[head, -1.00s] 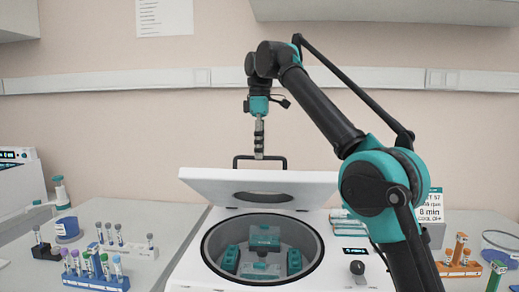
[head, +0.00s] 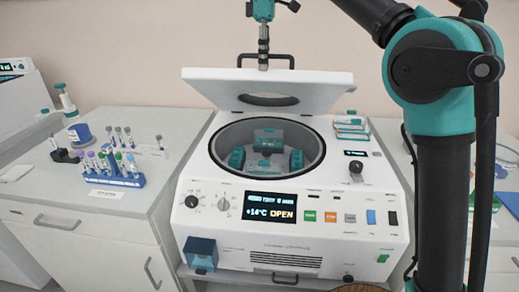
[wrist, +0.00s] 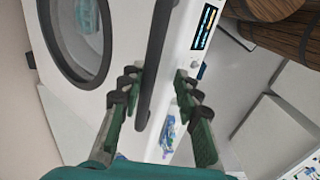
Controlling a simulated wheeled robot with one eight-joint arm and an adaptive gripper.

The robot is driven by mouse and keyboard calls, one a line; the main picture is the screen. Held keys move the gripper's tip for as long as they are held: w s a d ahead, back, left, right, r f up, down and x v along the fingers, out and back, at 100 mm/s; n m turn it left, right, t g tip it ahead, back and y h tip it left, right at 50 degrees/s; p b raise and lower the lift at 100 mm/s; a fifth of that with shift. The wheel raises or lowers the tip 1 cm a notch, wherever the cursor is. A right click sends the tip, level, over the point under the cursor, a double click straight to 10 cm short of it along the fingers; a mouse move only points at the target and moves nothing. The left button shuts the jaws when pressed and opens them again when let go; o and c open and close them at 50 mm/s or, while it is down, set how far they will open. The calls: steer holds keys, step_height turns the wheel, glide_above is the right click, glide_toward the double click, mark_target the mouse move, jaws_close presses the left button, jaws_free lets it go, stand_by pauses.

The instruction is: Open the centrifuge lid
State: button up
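The white centrifuge (head: 235,250) stands in the middle of the head view, and its display (head: 269,207) reads OPEN. Its lid (head: 265,90) is raised and tilted back above the round chamber (head: 232,137), with the rotor (head: 268,137) showing inside. A dark handle (head: 286,55) stands on the lid's upper edge. My gripper (head: 263,67) is at the handle. In the wrist view my gripper (wrist: 158,74) has its two fingers apart, and the dark handle bar (wrist: 153,55) runs between them, closer to the left finger. No grip on the bar shows.
A blue rack (head: 115,180) with several tubes stands on the left counter, with more tubes behind it. Small teal-lidded boxes (head: 350,125) sit at the machine's right rear. A brown wooden rounded object (wrist: 280,40) shows at the upper right of the wrist view.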

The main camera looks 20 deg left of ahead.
steer(key=s+d+f+t, duration=0.1)
steer(key=s+f, duration=0.4)
steer(key=f, duration=0.6)
steer(key=s+d+f+t, duration=0.1)
steer(key=s+f, duration=0.4)
steer(key=f, duration=0.7)
steer(key=shift+s+d+f+t+y, duration=0.3)
steer(key=shift+d+y, duration=0.1)
steer(key=shift+d, duration=0.3)
